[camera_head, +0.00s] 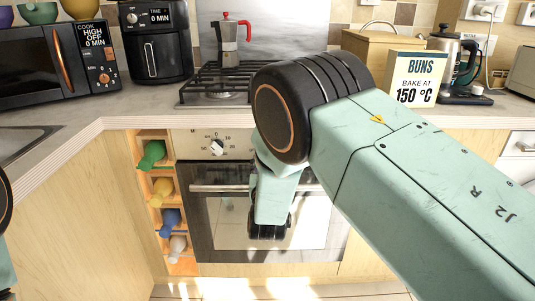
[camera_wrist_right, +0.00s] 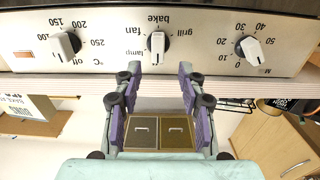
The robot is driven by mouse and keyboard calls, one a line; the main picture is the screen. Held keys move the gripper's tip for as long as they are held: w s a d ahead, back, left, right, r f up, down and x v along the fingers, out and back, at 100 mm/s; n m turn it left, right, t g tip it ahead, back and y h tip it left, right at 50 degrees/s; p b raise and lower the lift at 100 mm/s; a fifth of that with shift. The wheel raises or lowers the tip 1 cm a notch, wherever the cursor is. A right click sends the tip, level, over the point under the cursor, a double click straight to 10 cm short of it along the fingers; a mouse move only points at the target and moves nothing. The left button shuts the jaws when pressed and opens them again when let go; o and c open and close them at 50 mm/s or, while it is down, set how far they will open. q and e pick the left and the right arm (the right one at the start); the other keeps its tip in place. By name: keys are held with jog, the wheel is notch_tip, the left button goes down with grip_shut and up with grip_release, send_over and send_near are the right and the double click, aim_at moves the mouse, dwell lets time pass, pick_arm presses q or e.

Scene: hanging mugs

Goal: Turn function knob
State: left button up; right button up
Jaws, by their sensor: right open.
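The function knob (camera_wrist_right: 157,43) is a white knob at the middle of the oven's control panel in the wrist view, with lamp, fan, bake and grill marks around it. Its pointer setting is hard to read. My right gripper (camera_wrist_right: 160,70) is open and empty, its two fingers spread below the knob and apart from it in the picture. In the head view the function knob is hidden behind my right arm. The oven (camera_head: 205,212) stands below the counter. My left gripper is not in view.
The temperature knob (camera_wrist_right: 65,46) and the timer knob (camera_wrist_right: 251,48) flank the function knob; the timer knob also shows in the head view (camera_head: 217,147). A sign (camera_head: 417,78) reads BUNS, bake at 150 °C. A moka pot (camera_head: 228,45) stands on the hob (camera_head: 200,92).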

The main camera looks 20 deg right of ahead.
jog(key=b+x, duration=0.2)
jog(key=x, duration=0.4)
jog(key=shift+w+d, duration=0.3)
jog(key=shift+w, duration=0.1)
jog(key=shift+c, duration=0.2)
grip_shut()
